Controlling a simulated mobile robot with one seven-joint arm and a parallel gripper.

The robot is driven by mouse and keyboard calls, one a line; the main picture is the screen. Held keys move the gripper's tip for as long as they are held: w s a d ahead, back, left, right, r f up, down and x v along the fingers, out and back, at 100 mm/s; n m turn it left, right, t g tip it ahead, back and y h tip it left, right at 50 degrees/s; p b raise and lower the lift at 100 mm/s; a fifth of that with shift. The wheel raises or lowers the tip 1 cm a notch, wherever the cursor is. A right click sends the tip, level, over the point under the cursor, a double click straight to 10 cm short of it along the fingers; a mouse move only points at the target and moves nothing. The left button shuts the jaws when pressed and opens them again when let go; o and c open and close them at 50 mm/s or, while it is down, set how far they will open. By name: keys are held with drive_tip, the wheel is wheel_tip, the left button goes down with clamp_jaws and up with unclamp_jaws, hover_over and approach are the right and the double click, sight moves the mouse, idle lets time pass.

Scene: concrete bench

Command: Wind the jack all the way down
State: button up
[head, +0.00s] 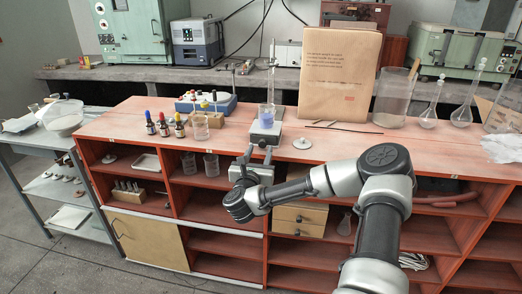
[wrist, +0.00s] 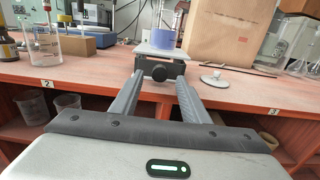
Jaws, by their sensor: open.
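The jack (head: 264,132) is a small lab jack with a light top plate, standing near the front edge of the red-brown bench. Its dark body (wrist: 181,71) and round black knob (wrist: 159,73) face me in the wrist view. A beaker with blue-violet liquid (head: 266,116) stands on the plate; it also shows in the wrist view (wrist: 164,39). My gripper (head: 258,152) is open at the bench's front edge, before the jack. In the wrist view its fingertips (wrist: 160,80) frame the knob without closing on it. I cannot tell whether they reach it.
A brown paper package (head: 340,75) stands behind and right of the jack. Dropper bottles (head: 164,124) and a beaker (head: 200,127) stand left. A white round-based item (head: 302,143) lies right of the jack. Open shelves (head: 215,200) lie under the bench top.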

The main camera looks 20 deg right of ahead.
sight(263, 144)
drive_tip(key=shift+x, duration=1.25)
drive_tip(key=c, duration=1.1)
drive_tip(key=shift+o, duration=0.2)
drive_tip(key=shift+r+n, duration=0.15)
drive_tip(key=shift+n, duration=1.45)
drive_tip(key=o, duration=1.1)
drive_tip(key=shift+c, duration=0.2)
drive_tip(key=shift+a, duration=0.1)
